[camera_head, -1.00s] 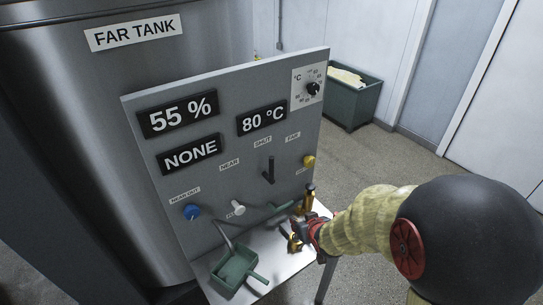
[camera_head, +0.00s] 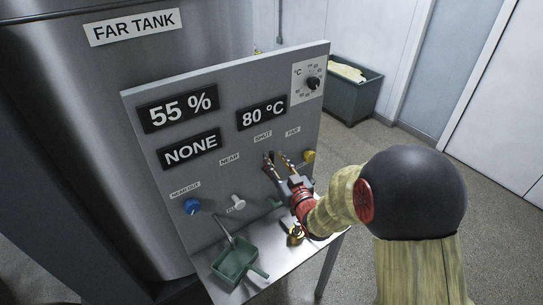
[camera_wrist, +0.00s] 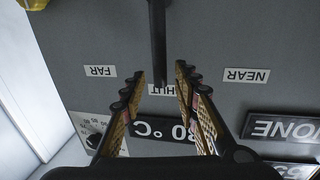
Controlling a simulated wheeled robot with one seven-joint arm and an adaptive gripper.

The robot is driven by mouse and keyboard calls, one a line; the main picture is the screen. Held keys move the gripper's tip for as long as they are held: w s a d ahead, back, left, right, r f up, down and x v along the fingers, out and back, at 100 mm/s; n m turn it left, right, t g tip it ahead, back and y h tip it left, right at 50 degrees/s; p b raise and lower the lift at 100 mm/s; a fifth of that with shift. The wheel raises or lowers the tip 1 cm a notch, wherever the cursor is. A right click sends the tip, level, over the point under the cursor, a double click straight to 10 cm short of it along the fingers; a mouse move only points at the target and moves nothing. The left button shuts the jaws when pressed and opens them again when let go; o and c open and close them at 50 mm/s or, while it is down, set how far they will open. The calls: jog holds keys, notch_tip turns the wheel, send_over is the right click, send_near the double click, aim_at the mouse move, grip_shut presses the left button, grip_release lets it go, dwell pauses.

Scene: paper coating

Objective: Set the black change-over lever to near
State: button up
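The black change-over lever (camera_head: 268,157) is on the grey panel and is partly hidden by my gripper in the head view. In the wrist view the lever (camera_wrist: 158,40) points at the SHUT label (camera_wrist: 163,89), between the FAR label (camera_wrist: 100,71) and the NEAR label (camera_wrist: 246,76). My gripper (camera_head: 276,164) is open at the panel. In the wrist view its fingertips (camera_wrist: 159,74) lie on either side of the lever's end, with gaps visible on both sides. I cannot tell how deep the lever sits between them.
Displays read 55 %, 80 °C and NONE (camera_head: 190,149). A yellow knob (camera_head: 308,156) is close right of my gripper. A white knob (camera_head: 238,202) and a blue knob (camera_head: 191,206) are lower left.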

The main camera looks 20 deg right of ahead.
aim_at(273, 157)
jog(key=shift+w+a, duration=0.15)
jog(key=shift+w, duration=1.35)
jog(key=shift+c, duration=0.8)
grip_shut()
